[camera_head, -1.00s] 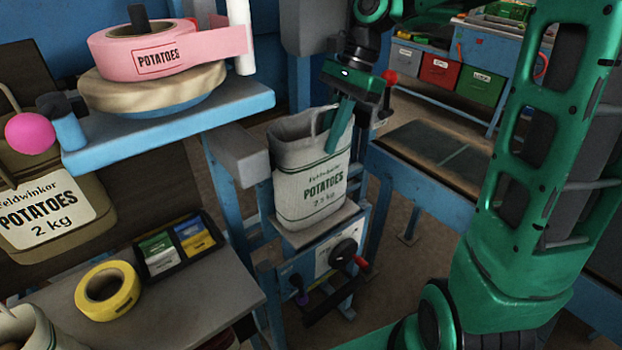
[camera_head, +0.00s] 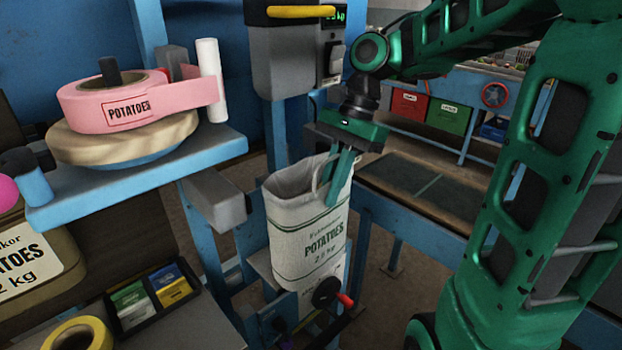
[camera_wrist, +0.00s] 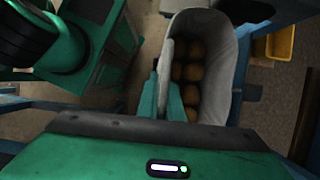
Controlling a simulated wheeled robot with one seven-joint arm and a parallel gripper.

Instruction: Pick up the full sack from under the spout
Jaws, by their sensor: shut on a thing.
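The white potato sack (camera_head: 305,235) stands upright with its mouth open, printed "POTATOES" in green. In the wrist view the sack (camera_wrist: 228,75) shows several brown potatoes (camera_wrist: 190,70) inside. My gripper (camera_head: 338,180) points down at the sack's right rim, with its green fingers shut on the sack's edge near a loop handle. In the wrist view the fingers (camera_wrist: 162,95) lie along the sack's wall. The sack is over the small platform (camera_head: 262,268) below the grey spout housing (camera_head: 290,65); I cannot tell whether its base touches the platform.
A blue shelf (camera_head: 130,172) with a pink label roll (camera_head: 125,105) stands left of the sack. A blue-framed bench (camera_head: 425,225) is behind and right. A tray of coloured packets (camera_head: 150,295) and yellow tape (camera_head: 78,335) lie at lower left.

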